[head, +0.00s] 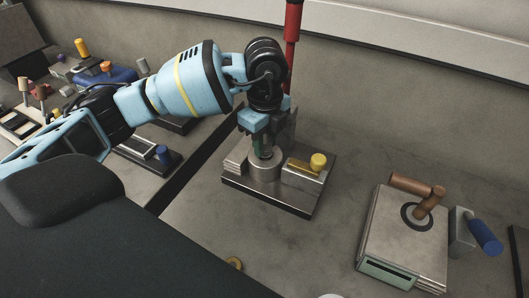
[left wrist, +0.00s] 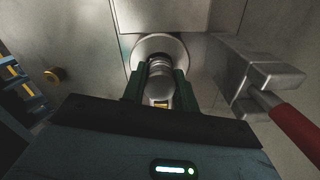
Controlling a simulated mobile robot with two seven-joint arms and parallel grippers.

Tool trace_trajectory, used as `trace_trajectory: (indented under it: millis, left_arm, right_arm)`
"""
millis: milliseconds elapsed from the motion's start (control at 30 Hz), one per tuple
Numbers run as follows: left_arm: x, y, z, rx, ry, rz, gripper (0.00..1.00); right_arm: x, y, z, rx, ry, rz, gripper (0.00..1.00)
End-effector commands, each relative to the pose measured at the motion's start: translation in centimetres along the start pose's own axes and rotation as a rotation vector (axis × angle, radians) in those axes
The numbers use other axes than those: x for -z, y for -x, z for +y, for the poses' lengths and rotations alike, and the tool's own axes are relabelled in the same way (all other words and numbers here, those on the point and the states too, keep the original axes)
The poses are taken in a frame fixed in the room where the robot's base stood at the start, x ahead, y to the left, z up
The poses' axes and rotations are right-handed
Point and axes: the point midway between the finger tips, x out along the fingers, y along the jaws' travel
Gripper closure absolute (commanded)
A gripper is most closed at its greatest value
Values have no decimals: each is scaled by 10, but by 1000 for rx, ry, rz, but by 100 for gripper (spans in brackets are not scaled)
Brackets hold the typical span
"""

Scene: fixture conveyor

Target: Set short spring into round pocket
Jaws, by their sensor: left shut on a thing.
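The short spring (left wrist: 160,68) is a small grey, ribbed metal piece between the dark green fingers of my left gripper (left wrist: 160,92), which is shut on it. The round pocket (left wrist: 174,42) is the opening of a grey cylinder, and the spring's far end is at its mouth in the left wrist view. In the head view my left gripper (head: 263,148) points down onto the pocket's cylinder (head: 264,171) on a grey metal fixture (head: 268,198). The fingers hide much of the spring there, and its depth in the pocket cannot be told. My right gripper is not in view.
A yellow knob (head: 318,161) stands on the fixture's right side. A red handle (head: 292,22) rises behind it. Small fixtures crowd the left. A gold button (head: 234,263) lies in front.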

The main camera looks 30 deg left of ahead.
Motion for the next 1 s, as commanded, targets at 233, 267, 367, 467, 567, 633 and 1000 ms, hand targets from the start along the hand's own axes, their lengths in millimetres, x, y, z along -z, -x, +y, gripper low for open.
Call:
trace_trajectory:
  millis: [233, 267, 367, 467, 567, 633, 1000]
  left_arm:
    - [0, -1, 0, -1, 0, 0, 100]
    - [0, -1, 0, -1, 0, 0, 100]
    - [0, -1, 0, -1, 0, 0, 100]
    - [0, -2, 0, -1, 0, 0, 100]
    - [0, -3, 0, -1, 0, 0, 100]
    - [0, -5, 0, -1, 0, 0, 100]
    - [0, -14, 0, -1, 0, 1, 100]
  right_arm:
    - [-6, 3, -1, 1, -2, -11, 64]
    - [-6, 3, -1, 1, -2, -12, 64]
    - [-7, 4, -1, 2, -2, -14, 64]
    - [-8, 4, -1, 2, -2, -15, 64]
    - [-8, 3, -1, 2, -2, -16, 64]
    - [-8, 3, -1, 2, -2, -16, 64]
    - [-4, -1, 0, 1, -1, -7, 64]
